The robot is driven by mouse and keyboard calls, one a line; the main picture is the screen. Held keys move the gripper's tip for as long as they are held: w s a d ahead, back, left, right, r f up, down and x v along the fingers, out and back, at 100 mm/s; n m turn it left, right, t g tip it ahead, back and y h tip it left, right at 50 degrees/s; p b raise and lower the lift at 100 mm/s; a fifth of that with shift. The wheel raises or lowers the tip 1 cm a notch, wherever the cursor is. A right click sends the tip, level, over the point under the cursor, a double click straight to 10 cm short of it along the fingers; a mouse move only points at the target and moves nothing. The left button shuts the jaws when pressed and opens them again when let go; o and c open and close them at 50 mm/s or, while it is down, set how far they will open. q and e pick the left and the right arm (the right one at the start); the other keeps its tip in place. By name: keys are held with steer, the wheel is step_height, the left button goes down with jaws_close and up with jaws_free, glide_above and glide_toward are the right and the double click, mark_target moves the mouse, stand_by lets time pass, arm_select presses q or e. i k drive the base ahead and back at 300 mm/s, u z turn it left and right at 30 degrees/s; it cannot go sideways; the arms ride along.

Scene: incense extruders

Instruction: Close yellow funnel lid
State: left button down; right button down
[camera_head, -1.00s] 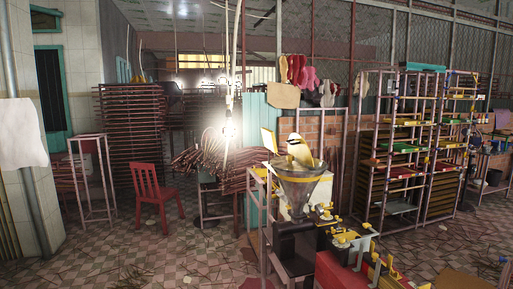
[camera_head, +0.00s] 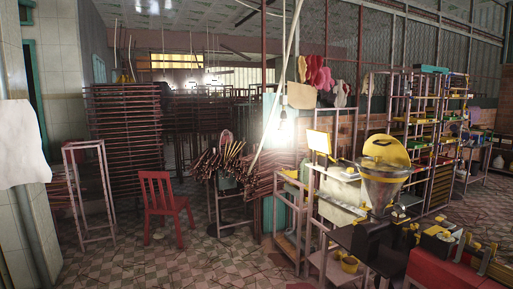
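The extruder's grey metal funnel (camera_head: 384,188) stands on a dark machine body (camera_head: 375,243) at the lower right. A round yellow lid (camera_head: 387,150) with a dark mark stands tilted up at the funnel's far rim, so the funnel looks uncovered. A small part of the funnel's inside shows below the lid. I cannot see how the lid is hinged. Neither of my grippers is in view.
A red box (camera_head: 439,272) with yellow and black parts stands right of the machine. A metal-frame rack (camera_head: 310,225) is on its left. A red chair (camera_head: 163,205) stands at left centre. The tiled floor (camera_head: 215,262) at front centre is clear. Shelves (camera_head: 421,125) stand behind.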

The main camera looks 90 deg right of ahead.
mark_target(381, 148)
steer(key=i, duration=0.55)
steer(key=z, duration=2.5)
steer(key=i, duration=2.75)
steer(key=z, duration=2.8)
steer(key=i, duration=0.4)
steer(key=z, duration=1.1)
